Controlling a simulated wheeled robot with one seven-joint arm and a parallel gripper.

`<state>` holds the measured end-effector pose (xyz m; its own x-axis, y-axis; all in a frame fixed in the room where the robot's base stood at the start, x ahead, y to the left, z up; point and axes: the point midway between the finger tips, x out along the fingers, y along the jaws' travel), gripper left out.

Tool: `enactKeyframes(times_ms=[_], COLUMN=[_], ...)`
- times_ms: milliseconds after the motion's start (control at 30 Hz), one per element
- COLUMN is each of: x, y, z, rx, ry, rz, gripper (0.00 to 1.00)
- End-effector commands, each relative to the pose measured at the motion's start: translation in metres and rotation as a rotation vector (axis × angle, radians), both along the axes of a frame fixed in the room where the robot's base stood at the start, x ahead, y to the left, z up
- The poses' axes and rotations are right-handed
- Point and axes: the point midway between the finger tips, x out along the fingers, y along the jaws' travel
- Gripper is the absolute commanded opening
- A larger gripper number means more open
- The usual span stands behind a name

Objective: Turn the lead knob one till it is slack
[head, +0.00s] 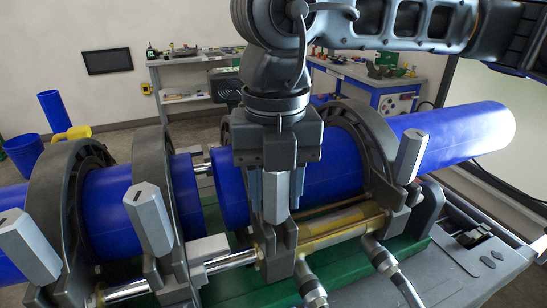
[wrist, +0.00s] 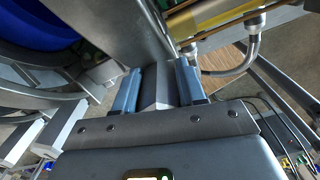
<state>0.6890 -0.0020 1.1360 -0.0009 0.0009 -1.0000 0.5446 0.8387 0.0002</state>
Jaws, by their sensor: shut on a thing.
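My gripper (head: 276,192) points down over the cart, its two blue fingers shut on a grey hexagonal knob (head: 277,207). This knob stands upright on a clamp of the cart, beside the end of the right blue pipe. In the wrist view the knob (wrist: 156,86) sits between the two blue fingers, one on each side. I see no label on it that says which knob it is. Other grey knobs of the same kind stand free: one at the far left (head: 29,242), one left of centre (head: 151,216), and one at right (head: 410,156).
Two blue pipes (head: 300,181) (head: 110,210) lie in dark clamp rings with a gap between their ends. A yellow-banded cylinder (head: 340,226) with hoses runs right of the gripper. A shelf (head: 185,80) and workbench (head: 375,80) stand behind.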

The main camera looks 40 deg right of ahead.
Motion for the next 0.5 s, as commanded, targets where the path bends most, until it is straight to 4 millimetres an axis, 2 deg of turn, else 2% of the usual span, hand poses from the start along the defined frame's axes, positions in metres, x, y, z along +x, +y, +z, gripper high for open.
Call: enactKeyframes(times_ms=[33,267,500], x=[0.0000,-0.0001,0.0004], y=[0.0000,-0.0001,0.0000], z=[0.0000,0.0000,-0.0046], rx=[0.000,0.000,-0.002], ry=[0.000,0.000,-0.002], rz=[0.000,0.000,0.083], gripper=[0.30,0.09,0.09])
